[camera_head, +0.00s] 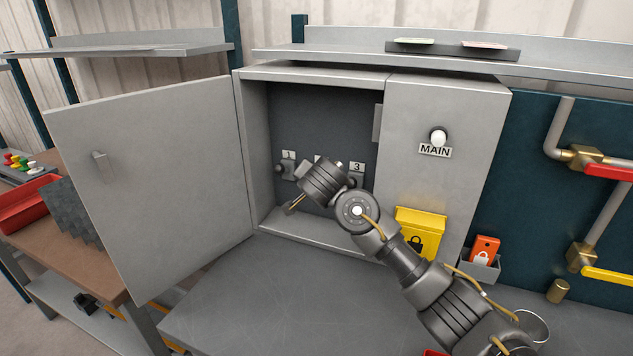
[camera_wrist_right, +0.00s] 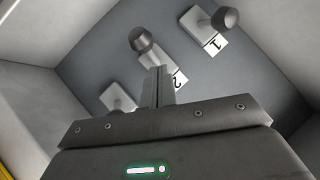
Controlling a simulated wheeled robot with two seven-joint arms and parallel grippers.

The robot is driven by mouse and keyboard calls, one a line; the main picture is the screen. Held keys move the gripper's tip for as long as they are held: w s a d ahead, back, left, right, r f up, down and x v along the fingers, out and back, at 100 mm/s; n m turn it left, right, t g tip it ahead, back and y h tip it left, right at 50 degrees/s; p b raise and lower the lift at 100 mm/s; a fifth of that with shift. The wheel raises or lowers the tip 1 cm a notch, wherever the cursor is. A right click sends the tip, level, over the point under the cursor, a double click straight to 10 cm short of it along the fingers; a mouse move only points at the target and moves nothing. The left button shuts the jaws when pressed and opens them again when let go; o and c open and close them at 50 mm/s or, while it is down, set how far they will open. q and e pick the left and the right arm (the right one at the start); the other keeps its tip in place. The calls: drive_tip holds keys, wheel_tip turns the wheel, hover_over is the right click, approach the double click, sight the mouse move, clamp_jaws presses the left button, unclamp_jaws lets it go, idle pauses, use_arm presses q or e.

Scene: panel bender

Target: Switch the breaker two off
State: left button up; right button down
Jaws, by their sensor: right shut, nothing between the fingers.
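The open grey cabinet (camera_head: 246,110) holds three breakers on its back panel. Breaker 1 (camera_head: 288,168) is at the left and breaker 3 (camera_head: 356,179) at the right; my right wrist hides most of breaker 2 in the head view. In the right wrist view, breaker 2's dark round knob (camera_wrist_right: 141,38) sticks out from its light plate, with label 2 (camera_wrist_right: 180,80) partly hidden by the fingers. My right gripper (camera_wrist_right: 158,72) is shut and empty, its tips close to breaker 2's plate just below the knob; contact cannot be told. My left gripper is out of view.
The cabinet door (camera_head: 150,185) stands open to the left. An orange tag (camera_head: 485,249) sits in a grey holder. The grey bench (camera_head: 250,300) below is mostly clear.

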drive_tip(key=shift+f+b, duration=0.25)
drive_tip(key=shift+b, duration=0.6)
drive_tip(key=shift+s, duration=0.15)
